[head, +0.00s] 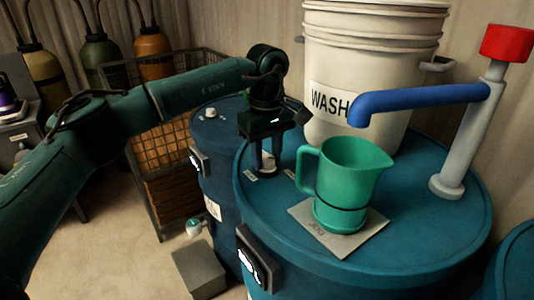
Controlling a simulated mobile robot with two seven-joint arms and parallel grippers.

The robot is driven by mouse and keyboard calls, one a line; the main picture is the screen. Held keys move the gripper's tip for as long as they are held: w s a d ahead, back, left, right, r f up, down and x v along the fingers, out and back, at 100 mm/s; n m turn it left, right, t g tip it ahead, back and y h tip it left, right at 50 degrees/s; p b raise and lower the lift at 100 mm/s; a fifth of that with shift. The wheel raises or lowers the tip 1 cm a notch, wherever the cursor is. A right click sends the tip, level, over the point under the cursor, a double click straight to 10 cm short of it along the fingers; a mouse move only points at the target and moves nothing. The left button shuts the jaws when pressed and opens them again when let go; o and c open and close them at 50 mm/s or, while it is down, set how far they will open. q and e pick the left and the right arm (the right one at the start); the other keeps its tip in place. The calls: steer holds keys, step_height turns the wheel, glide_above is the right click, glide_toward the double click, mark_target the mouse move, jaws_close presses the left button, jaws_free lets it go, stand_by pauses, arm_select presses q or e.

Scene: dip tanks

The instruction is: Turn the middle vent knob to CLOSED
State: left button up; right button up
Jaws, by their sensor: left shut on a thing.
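The middle tank (300,262) is a blue drum with a flat lid. Its vent knob (268,162) is a small pale knob near the lid's back left edge, mostly hidden by my gripper. My left gripper (267,155) points down from above and is shut on this knob. Two small white labels (250,176) lie on the lid either side of the knob; their words are too small to read, and which one the knob points at cannot be told. My right gripper is not in view.
A green jug (345,177) stands on a JUG mat (368,236) on the same lid. A red-topped tap (453,150) with a blue spout and white WASH buckets (375,70) stand behind. Another drum (222,150) with a pale knob (210,112) is at left.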

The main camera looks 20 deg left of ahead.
arm_select(q)
steer(key=shift+n, duration=0.3)
steer(key=n, duration=0.3)
steer(key=shift+n, duration=0.3)
steer(key=n, duration=0.9)
steer(key=shift+p, duration=0.3)
steer(key=n, duration=0.4)
steer(key=shift+n, duration=0.3)
steer(key=o, duration=1)
